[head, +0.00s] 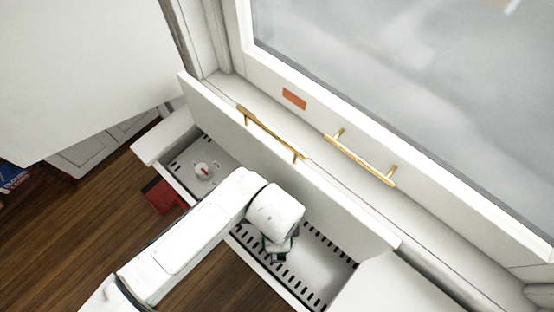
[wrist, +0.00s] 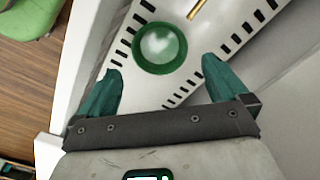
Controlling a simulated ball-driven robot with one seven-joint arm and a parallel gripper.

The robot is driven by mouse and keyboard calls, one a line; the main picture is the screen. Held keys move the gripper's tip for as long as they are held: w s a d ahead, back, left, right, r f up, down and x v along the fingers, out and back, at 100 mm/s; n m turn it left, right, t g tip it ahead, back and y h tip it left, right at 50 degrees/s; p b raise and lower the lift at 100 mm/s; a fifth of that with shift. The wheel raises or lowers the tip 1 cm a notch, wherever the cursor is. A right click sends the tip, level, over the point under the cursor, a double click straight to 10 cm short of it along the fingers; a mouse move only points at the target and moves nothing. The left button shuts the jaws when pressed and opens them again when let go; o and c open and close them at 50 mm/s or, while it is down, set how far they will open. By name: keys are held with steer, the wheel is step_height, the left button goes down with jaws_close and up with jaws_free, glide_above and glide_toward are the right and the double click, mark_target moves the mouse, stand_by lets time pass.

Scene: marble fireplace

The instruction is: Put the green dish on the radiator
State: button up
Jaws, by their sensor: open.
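The green dish (wrist: 160,48) is round with a dark green rim and a pale, shiny centre. It shows in the wrist view, over the white slotted top of the radiator (wrist: 228,72), and appears to rest on it. The radiator top also shows in the head view (head: 322,265), below a white panel. My gripper (wrist: 160,72) is open with teal fingers; the dish lies just beyond the gap between the fingertips, and no finger visibly touches it. In the head view my gripper (head: 277,248) is low over the slotted top, and my arm hides the dish there.
A green seat (wrist: 30,18) shows on the wooden floor.

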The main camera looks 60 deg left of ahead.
steer(key=shift+r, duration=2.55)
steer(key=shift+s, duration=0.1)
